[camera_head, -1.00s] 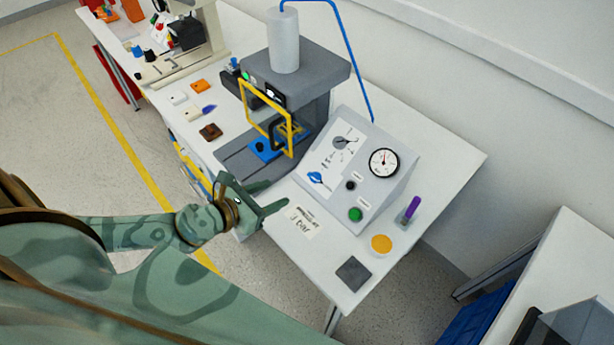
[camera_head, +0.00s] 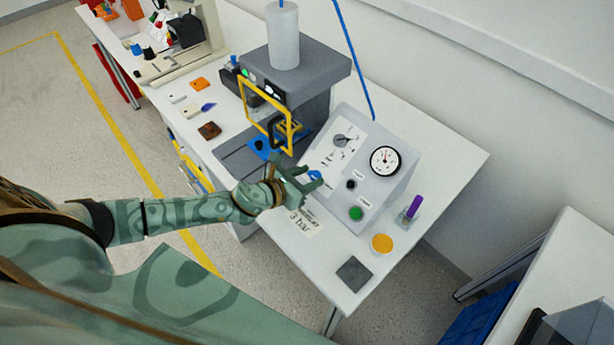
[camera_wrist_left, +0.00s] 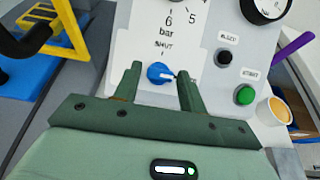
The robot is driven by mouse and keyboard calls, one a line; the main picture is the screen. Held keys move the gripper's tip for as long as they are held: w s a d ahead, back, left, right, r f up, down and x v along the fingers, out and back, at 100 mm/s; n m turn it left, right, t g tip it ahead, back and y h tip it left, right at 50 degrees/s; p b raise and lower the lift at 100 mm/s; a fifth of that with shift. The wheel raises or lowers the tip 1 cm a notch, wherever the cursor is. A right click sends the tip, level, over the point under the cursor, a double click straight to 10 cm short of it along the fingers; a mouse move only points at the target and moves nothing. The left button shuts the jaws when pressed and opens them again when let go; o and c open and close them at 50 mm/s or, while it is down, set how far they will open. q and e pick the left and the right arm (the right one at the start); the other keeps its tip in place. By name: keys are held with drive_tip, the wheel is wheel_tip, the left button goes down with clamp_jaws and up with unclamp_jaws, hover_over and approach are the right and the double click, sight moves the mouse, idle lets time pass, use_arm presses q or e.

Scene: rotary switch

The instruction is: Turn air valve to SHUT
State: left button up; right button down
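The air valve is a small blue knob (camera_head: 315,175) on the sloped front of a grey control box (camera_head: 388,192). It also shows in the left wrist view (camera_wrist_left: 160,73), where its white mark points right and the word SHUT stands above it. My left gripper (camera_head: 312,178) is at the knob. In the left wrist view its two fingers (camera_wrist_left: 160,72) are apart, one on each side of the knob. A gap shows beside the knob, and I cannot tell whether either finger touches it. My right gripper is not in view.
The box also carries a grey dial (camera_head: 342,140), a round gauge (camera_head: 385,160), a black button (camera_head: 351,184) and a green button (camera_head: 356,213). A press with a yellow guard frame (camera_head: 241,95) stands left of the box.

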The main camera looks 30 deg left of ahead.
use_arm(q)
drive_tip(key=c, duration=0.6)
drive_tip(key=n+y+p, duration=0.1)
drive_tip(key=n, duration=0.1)
drive_tip(key=n+p, duration=0.1)
drive_tip(key=p, duration=0.1)
drive_tip(key=shift+d+r+n+y, duration=0.2)
drive_tip(key=shift+n+y, duration=0.2)
drive_tip(key=n+y+p, duration=0.2)
drive_tip(key=n, duration=0.2)
drive_tip(key=shift+d+p, duration=0.15)
drive_tip(key=shift+p, duration=0.15)
drive_tip(key=n+y+p, duration=0.1)
drive_tip(key=n, duration=0.1)
drive_tip(key=n+g+y+p, duration=0.1)
drive_tip(key=n+p, duration=0.1)
drive_tip(key=n, duration=0.1)
drive_tip(key=n+p, duration=0.1)
drive_tip(key=n, duration=0.1)
drive_tip(key=shift+d+r+g+y, duration=0.15)
drive_tip(key=shift+d+g+y, duration=0.05)
drive_tip(key=shift+g+y, duration=0.2)
drive_tip(key=shift+w+n+g+y+p, duration=0.1)
drive_tip(key=shift+n+g+y+p, duration=0.15)
drive_tip(key=shift+n+g+p, duration=0.75)
drive_tip(key=shift+n+g+y+p, duration=0.1)
drive_tip(key=shift+n+y+p, duration=0.3)
drive_tip(key=shift+n, duration=1.1)
